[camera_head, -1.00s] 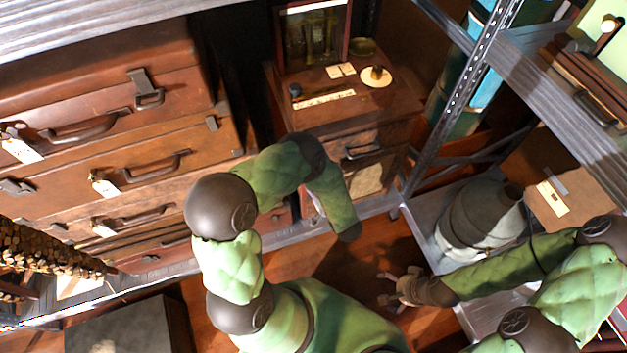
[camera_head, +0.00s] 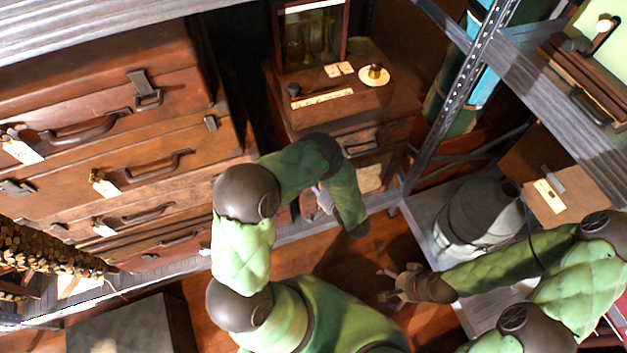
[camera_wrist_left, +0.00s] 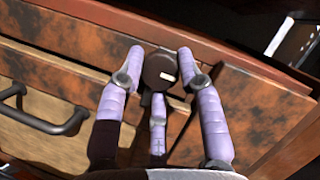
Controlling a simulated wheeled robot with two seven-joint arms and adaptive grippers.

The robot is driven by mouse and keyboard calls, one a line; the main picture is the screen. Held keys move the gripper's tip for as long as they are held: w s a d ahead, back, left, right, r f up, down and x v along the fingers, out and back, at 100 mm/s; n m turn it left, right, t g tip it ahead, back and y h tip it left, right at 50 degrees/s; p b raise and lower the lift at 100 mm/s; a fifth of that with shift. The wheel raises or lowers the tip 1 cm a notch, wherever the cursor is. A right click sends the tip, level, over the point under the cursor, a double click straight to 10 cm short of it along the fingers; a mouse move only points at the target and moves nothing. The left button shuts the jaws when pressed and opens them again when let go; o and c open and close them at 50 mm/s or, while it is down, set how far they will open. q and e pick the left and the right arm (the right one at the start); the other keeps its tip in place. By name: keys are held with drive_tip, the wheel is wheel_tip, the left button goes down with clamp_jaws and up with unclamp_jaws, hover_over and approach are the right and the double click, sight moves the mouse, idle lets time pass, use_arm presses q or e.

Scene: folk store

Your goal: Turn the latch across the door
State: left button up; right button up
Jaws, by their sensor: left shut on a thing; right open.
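The latch (camera_wrist_left: 157,70) is a dark round knob with a small pale mark, set on the brown wooden front of a cabinet (camera_head: 340,112). In the left wrist view my left gripper (camera_wrist_left: 161,60) has its purple fingers closed around the latch, one on each side and one below. In the head view my left gripper (camera_head: 323,201) is mostly hidden behind my green forearm, low at the cabinet's front, and the latch is hidden there. My right gripper (camera_head: 388,286) is open and empty above the floor, well away from the cabinet.
A dark bar handle (camera_wrist_left: 45,122) is left of the latch in the wrist view. Stacked brown suitcases (camera_head: 120,140) stand left of the cabinet. A metal shelf upright (camera_head: 465,95) and a grey rounded container (camera_head: 482,218) are at the right. Some wooden floor is clear between them.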

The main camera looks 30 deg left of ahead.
use_arm(q)
drive_tip(key=shift+s+f, duration=0.4)
drive_tip(key=shift+s, duration=0.05)
drive_tip(key=o, duration=1)
drive_tip(key=shift+o, duration=0.6)
drive_tip(key=shift+w+r, duration=0.15)
drive_tip(key=shift+r, duration=0.05)
drive_tip(key=v, duration=0.8)
